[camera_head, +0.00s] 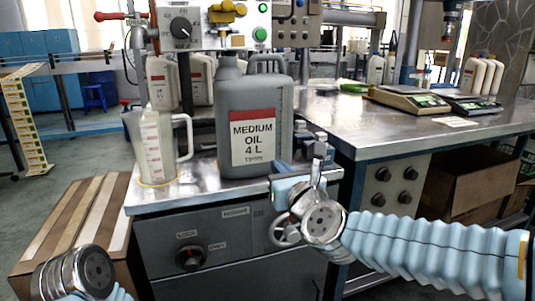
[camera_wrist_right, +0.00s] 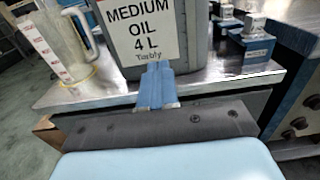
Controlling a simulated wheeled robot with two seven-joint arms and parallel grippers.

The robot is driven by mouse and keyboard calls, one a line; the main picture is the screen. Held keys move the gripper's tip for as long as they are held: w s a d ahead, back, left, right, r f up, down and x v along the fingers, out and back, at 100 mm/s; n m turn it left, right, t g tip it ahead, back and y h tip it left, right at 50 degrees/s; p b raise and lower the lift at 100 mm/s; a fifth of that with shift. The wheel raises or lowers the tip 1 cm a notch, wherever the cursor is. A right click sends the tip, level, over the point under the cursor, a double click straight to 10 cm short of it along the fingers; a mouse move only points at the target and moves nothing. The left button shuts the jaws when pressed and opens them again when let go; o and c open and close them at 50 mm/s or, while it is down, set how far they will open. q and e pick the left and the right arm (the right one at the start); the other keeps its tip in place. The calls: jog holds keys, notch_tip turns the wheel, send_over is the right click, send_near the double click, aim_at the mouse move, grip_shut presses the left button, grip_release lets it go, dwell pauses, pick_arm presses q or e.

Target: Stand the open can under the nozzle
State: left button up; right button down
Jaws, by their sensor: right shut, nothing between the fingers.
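The can is a grey jug (camera_head: 254,105) with a red and white label reading "MEDIUM OIL 4 L". It stands upright on the metal top of a grey cabinet. Its neck is at the upper left and its handle at the upper right; I cannot tell whether it is capped. In the right wrist view the jug (camera_wrist_right: 198,30) fills the upper middle. My right gripper (camera_head: 288,172) is shut and empty, low in front of the jug's right side. Its fingers (camera_wrist_right: 157,68) point toward the label's lower edge. My left wrist shows at the bottom left, with its fingers out of view. I cannot clearly make out the nozzle.
A clear measuring jug (camera_head: 157,145) stands left of the can. Small metal blocks (camera_head: 320,139) sit to its right. A control panel (camera_head: 182,27) hangs behind. The steel table (camera_head: 335,115) at right carries scales (camera_head: 408,100) and has bare space at its front.

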aim_at(263, 150)
jog(key=p+x, duration=0.1)
jog(key=x, duration=0.7)
jog(key=shift+w, duration=0.15)
jog(key=shift+f, duration=0.1)
jog(key=b+x, duration=0.1)
jog(key=x, duration=0.4)
jog(key=shift+f, duration=0.1)
jog(key=shift+w, duration=0.1)
